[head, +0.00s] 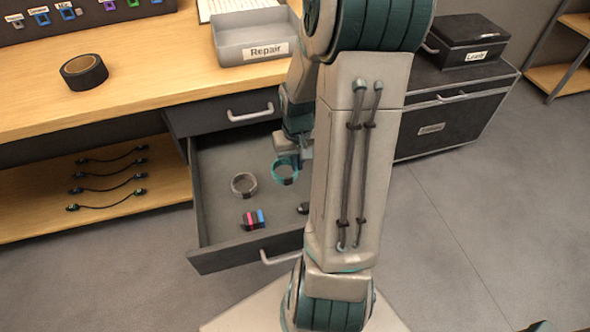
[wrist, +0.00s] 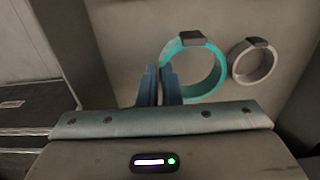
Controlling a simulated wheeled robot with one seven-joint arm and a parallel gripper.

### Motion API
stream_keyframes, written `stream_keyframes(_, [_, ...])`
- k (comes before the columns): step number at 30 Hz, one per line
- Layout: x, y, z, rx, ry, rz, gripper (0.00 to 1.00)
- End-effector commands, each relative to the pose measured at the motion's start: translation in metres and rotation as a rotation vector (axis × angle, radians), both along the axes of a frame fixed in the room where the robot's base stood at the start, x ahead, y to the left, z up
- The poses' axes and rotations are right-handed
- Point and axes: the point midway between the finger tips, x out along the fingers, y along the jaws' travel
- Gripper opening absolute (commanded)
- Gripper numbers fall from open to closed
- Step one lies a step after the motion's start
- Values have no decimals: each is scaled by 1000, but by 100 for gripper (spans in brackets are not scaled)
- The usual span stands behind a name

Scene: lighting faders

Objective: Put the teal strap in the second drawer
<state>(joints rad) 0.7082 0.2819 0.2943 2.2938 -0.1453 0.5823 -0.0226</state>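The teal strap (head: 285,173) is a ring with a dark clasp, seen over the inside of the open lower drawer (head: 225,248), the second one down. In the wrist view the strap (wrist: 216,80) shows at my fingertips. My gripper (head: 299,160) reaches down into the drawer space from above. Its two blue fingers (wrist: 159,84) are close together, with the near side of the strap between them. The head view does not show clearly whether the strap touches the drawer floor. My arm hides the drawer's right part.
A grey strap (head: 244,184) and small coloured items (head: 253,218) lie in the drawer, with a dark object partly hidden by my arm. The upper drawer (head: 220,114) is shut. A grey "Repair" tray (head: 256,42) and black tape (head: 84,71) are on the desk.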

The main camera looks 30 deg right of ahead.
Motion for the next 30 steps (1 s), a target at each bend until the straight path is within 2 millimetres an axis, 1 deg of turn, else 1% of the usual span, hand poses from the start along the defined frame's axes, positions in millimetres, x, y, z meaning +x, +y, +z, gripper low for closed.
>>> stream_keyframes(1, [8, -6, -9, 1, 1, 1, 0])
stream_keyframes(3, [17, -12, -15, 1, 0, 1, 0])
stream_keyframes(6, [25, -17, -20, 0, 0, 1, 0])
stream_keyframes(11, [28, -20, -26, 0, 1, 0, 0])
stream_keyframes(18, [28, -19, -60, 2, 2, 0, 0])
stream_keyframes(26, [28, -19, -61, 0, -1, 1, 0])
stream_keyframes(30, [28, -19, -65, 1, 0, 1, 0])
